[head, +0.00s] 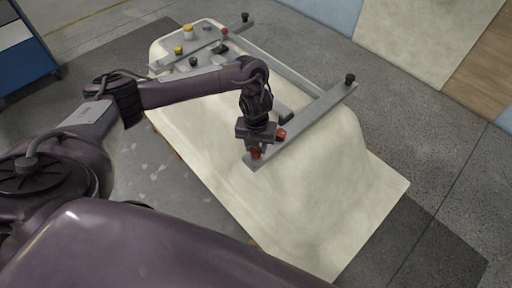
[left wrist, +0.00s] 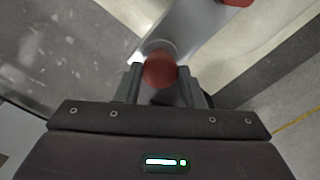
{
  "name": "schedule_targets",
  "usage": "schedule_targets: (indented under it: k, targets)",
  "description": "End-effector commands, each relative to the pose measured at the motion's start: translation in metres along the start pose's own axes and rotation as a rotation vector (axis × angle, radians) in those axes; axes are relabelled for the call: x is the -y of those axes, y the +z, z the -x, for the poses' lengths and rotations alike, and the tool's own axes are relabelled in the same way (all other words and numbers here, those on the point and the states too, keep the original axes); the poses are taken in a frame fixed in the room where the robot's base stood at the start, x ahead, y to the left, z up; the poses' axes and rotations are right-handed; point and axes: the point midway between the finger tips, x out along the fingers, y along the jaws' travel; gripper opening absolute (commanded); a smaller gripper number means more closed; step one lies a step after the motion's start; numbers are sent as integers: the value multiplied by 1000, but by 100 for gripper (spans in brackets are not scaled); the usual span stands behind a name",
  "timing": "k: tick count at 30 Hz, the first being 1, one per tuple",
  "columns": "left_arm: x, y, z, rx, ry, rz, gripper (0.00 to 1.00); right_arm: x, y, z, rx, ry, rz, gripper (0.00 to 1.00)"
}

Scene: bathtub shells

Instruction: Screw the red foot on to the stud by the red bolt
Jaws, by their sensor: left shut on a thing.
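My left gripper (head: 256,148) points down over the near end of the grey cross bar (head: 310,122), which lies on the upturned cream bathtub shell (head: 290,200). It is shut on the red foot (head: 256,154). In the left wrist view the red foot (left wrist: 160,71) sits between the two fingers (left wrist: 160,88), at the rounded end of the bar (left wrist: 200,25). The stud under the foot is hidden. A red bolt (head: 281,134) is on the bar just right of the gripper; part of a red thing (left wrist: 236,2) shows at the wrist view's top edge. My right gripper is not in view.
A black foot (head: 350,79) stands at the bar's far end. A second bar (head: 200,50) bears another black foot (head: 245,17) and a red bolt (head: 225,31). Yellow-topped parts (head: 188,31) stand on the shell's far end. A blue cabinet (head: 25,50) is at left.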

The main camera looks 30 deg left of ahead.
Motion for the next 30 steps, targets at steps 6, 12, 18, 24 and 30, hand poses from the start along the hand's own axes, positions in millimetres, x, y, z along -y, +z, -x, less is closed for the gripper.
schedule_targets:
  k: [6, 12, 18, 24, 30]
  targets:
    - [0, 1, -2, 3, 0, -124, 8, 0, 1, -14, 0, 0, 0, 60]
    - [0, 1, 0, 2, 0, -202, 8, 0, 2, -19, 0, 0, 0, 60]
    - [0, 1, 1, 2, 0, -212, 8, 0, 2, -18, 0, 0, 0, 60]
    - [0, 1, 1, 2, 0, -210, 50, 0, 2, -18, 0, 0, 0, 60]
    - [0, 0, 0, 1, 0, -210, 60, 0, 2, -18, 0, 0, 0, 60]
